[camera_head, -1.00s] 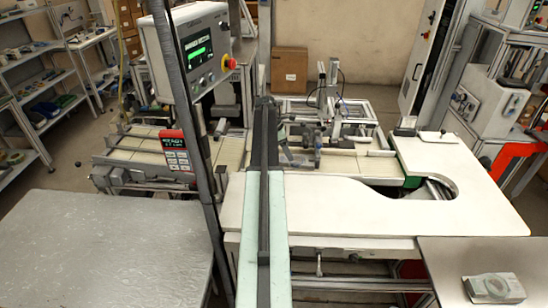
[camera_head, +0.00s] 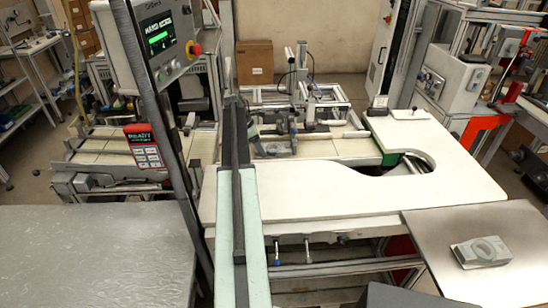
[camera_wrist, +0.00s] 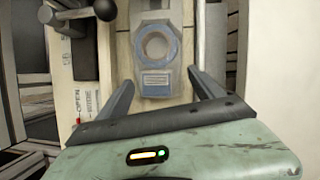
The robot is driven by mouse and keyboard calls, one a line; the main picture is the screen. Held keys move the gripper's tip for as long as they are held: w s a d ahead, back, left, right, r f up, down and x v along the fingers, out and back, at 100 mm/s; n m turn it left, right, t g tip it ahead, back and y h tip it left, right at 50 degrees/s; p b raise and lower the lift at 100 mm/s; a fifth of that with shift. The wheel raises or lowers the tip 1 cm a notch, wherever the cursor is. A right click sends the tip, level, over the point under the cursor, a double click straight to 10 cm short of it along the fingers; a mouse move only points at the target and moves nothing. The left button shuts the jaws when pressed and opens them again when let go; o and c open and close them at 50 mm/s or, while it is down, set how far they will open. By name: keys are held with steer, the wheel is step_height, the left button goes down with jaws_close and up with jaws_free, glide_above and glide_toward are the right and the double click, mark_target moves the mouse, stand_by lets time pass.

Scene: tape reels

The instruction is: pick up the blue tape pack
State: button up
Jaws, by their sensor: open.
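The blue tape pack (camera_wrist: 156,48) shows in the wrist view as a pale, worn block with a blue ring and a blue label patch below it. It lies flat on a light beige surface, ahead of my gripper (camera_wrist: 160,77). The two dark fingers are spread apart on either side of its near end, with nothing held between them. I cannot tell their height above it. In the head view my pale green arm reaches toward the machine bed, and I cannot make out the pack clearly there.
A grey pack with a pale ring (camera_head: 482,251) lies on the metal table (camera_head: 440,225) at right. A white worktop (camera_head: 330,195) with a curved cutout spans the middle. A dark post and control box (camera_head: 150,45) stand left of my arm. A black knob (camera_wrist: 105,9) is left of the pack.

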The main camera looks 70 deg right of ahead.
steer(key=shift+b+x, duration=0.3)
steer(key=shift+x, duration=0.65)
steer(key=shift+r, duration=0.15)
steer(key=c, duration=1.3)
steer(key=shift+w+r+p, duration=0.1)
steer(key=shift+r+p, duration=0.05)
steer(key=shift+p, duration=0.2)
